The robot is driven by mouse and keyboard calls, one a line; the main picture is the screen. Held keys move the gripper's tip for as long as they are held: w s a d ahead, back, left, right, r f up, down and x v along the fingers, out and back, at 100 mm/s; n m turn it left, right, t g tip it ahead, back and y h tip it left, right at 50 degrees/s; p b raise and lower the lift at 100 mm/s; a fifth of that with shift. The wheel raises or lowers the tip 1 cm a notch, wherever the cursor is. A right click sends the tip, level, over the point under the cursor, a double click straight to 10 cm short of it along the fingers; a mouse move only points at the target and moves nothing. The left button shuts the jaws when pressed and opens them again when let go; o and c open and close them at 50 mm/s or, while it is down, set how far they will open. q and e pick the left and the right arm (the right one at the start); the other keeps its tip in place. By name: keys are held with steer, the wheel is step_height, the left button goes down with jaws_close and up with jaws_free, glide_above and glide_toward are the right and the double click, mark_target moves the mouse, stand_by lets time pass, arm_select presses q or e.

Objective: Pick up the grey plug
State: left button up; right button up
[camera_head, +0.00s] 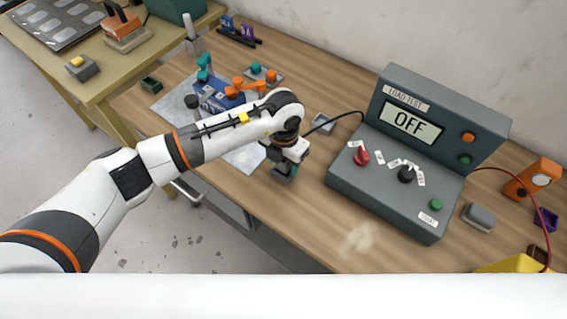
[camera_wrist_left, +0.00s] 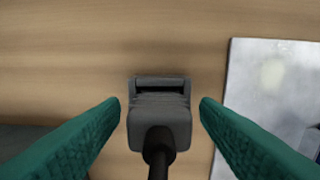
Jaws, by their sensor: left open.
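The grey plug (camera_wrist_left: 160,120) lies on the wooden bench top, seen from above in the left wrist view, with a black cable (camera_wrist_left: 158,148) leaving it toward the bottom of that view. My left gripper (camera_head: 285,170) is open, with its green fingers on both sides of the plug. Gaps show between each finger and the plug in the left wrist view. In the head view the gripper mostly hides the plug. My right gripper is not in view.
The load-test box (camera_head: 385,185) reads OFF and stands to the right, with a black cable (camera_head: 345,115) arching from it toward my left gripper. A pale mat (camera_head: 243,158) with blue, orange and teal parts lies left. Bare bench is in front of the box.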

arm_select(q)
steer(key=shift+c, duration=0.4)
steer(key=c, duration=1)
